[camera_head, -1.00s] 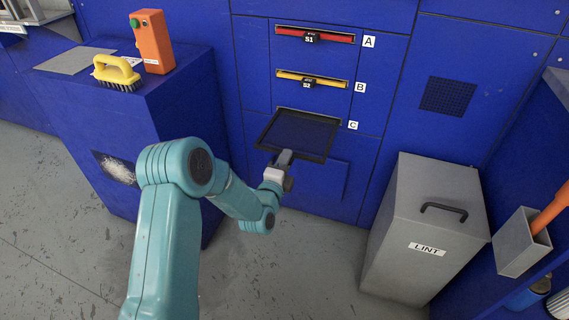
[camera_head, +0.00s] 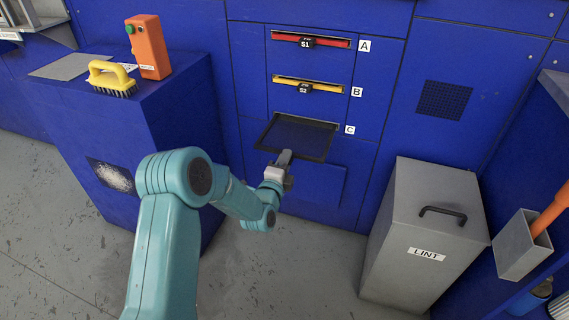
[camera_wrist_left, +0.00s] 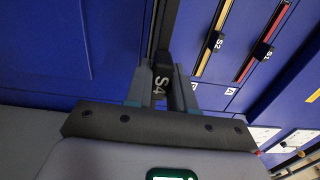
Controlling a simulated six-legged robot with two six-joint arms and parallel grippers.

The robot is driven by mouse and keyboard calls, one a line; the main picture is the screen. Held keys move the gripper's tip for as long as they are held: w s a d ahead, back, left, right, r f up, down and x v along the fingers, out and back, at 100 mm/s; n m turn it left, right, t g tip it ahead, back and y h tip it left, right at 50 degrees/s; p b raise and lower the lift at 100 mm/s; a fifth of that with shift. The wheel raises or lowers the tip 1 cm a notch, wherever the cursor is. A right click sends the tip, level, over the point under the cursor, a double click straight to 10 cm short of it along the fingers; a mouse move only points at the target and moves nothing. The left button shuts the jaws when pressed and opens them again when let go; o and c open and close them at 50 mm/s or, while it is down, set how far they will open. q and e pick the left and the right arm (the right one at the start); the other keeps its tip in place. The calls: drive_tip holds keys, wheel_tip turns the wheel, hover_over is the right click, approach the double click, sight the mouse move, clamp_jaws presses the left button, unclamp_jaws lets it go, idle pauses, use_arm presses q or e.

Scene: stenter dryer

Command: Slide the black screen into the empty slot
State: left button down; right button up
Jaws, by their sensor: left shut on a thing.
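The black screen (camera_head: 297,139) is a flat dark-framed panel at slot C (camera_head: 337,126) in the blue machine front. Its far edge is at the slot opening; most of it sticks out toward me. My left gripper (camera_head: 284,158) is shut on the screen's near edge. In the left wrist view, the fingers (camera_wrist_left: 160,85) close on a tab marked S4 (camera_wrist_left: 161,86). How far the far edge sits inside the slot is hard to tell. My right gripper is not in view.
Slot A holds a red screen (camera_head: 330,43) and slot B a yellow one (camera_head: 325,88), both above. A grey LINT bin (camera_head: 425,225) stands at the right. A blue cabinet at the left bears a yellow brush (camera_head: 112,78) and an orange control box (camera_head: 148,47).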

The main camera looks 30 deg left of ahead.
use_arm(q)
drive_tip(key=b, duration=0.6)
approach(302, 126)
drive_tip(key=shift+x, duration=2.5)
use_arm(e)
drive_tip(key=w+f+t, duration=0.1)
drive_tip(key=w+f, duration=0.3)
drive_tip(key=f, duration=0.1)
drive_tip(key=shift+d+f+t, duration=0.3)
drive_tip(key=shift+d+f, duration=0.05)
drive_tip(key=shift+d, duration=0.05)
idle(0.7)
use_arm(q)
drive_tip(key=shift+x, duration=1.4)
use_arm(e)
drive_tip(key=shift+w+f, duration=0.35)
use_arm(q)
drive_tip(key=shift+w+f, duration=0.15)
drive_tip(key=shift+w, duration=0.2)
drive_tip(key=shift+x, duration=0.9)
drive_tip(key=c, duration=0.9)
unclamp_jaws()
drive_tip(key=shift+s+f, duration=0.1)
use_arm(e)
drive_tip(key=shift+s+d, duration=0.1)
